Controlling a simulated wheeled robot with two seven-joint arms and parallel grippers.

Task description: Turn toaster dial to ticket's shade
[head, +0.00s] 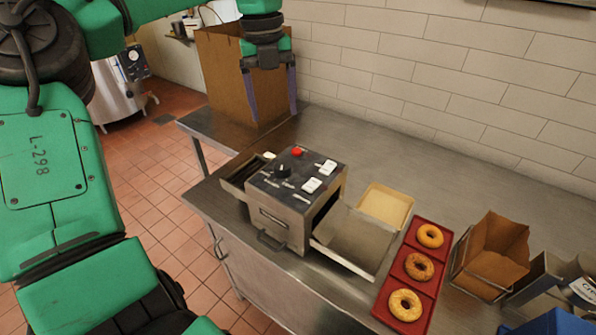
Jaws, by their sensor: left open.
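The toaster (270,222) is a dark metal box on the steel counter, with a front handle and an open side. Its black dial (283,171) is on the top panel, with small marks around it too small to read, so I cannot tell its setting. A red button (297,151) and white rockers (312,184) share that panel. I cannot make out a ticket. My left gripper (274,117) is open and empty, fingers pointing down, above and behind the toaster, apart from the dial. My right gripper is out of view.
A tall cardboard box (220,75) stands behind my left gripper. Right of the toaster are a metal chute (360,238), a tan tray (386,204), a red tray (421,253) with three bagels, and a brown paper bag (493,250) in a rack. The counter toward the tiled wall is clear.

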